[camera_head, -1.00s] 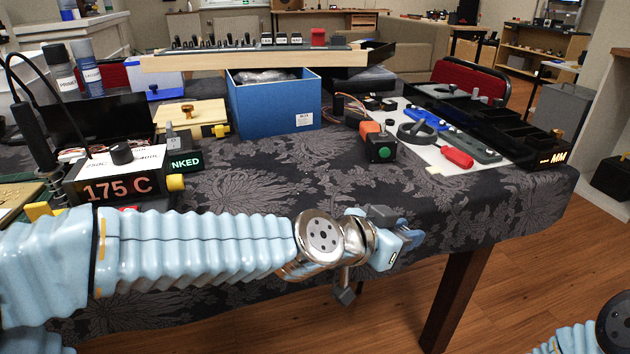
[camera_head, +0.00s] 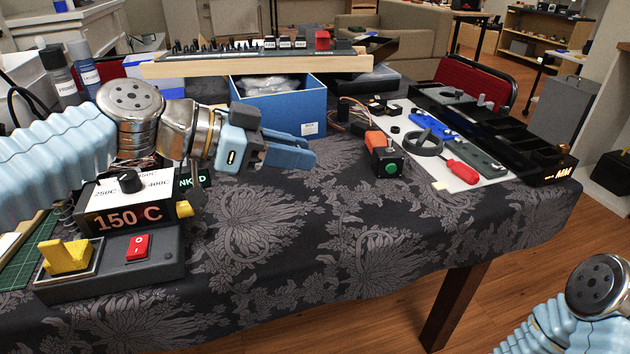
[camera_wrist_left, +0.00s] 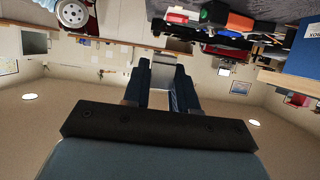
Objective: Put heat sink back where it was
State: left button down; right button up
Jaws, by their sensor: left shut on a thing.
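My left gripper (camera_head: 313,155) is raised over the middle of the table, in front of the blue box. In the left wrist view its dark blue fingers (camera_wrist_left: 164,88) are shut on a pale grey block, which I take to be the heat sink (camera_wrist_left: 165,70). Its fins cannot be made out there. In the head view the block is hidden or too small to tell from the fingers. Of my right arm only the wrist shows, at the lower right; its gripper is out of view.
A blue open box (camera_head: 290,105) stands behind the gripper. A white board (camera_head: 450,175) with tools lies to the right, by a green-button box (camera_head: 386,160). The heater control (camera_head: 125,210) reads 150 C, near a switch box (camera_head: 160,262). The table's front middle is clear.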

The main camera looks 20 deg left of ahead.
pick_arm(q)
jog(key=w+f, duration=0.2)
jog(key=w, duration=0.1)
jog(key=w+f, duration=0.3)
jog(key=w, duration=0.1)
jog(key=w+d+f, duration=0.1)
jog(key=w+f, duration=0.2)
jog(key=shift+w+d, duration=0.1)
jog(key=shift+w, duration=0.25)
jog(key=f, duration=0.2)
jog(key=f+p, duration=0.1)
jog(key=f, duration=0.1)
jog(key=shift+w, duration=0.35)
